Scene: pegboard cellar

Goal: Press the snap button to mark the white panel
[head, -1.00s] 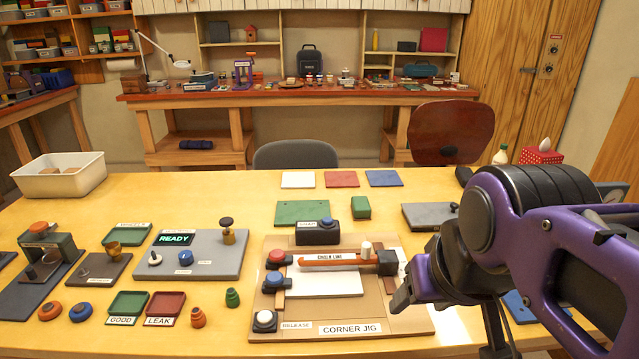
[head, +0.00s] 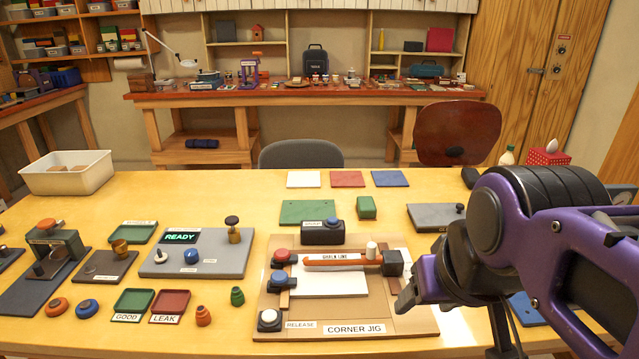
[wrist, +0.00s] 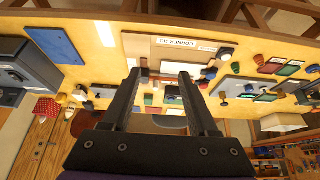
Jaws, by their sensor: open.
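The corner jig (head: 420,322) is a tan board on the table, right of centre. A white panel (head: 330,285) lies in it, partly under an orange bar labelled CHALK LINE (head: 335,260). Behind the bar stands a black block with a label that seems to read SNAP (head: 322,238) and a blue button (head: 335,222) on top. My gripper (head: 403,300) is above the jig's right side in the head view, touching nothing I can make out. In the wrist view, its two dark fingers (wrist: 160,76) are wide apart with nothing held between them; the jig appears upside down beyond them.
Red (head: 281,255), blue (head: 278,278) and white (head: 269,317) buttons line the jig's left edge. A grey READY board (head: 215,262) stands to the left. White (head: 304,179), red (head: 347,179) and blue (head: 388,178) panels lie behind.

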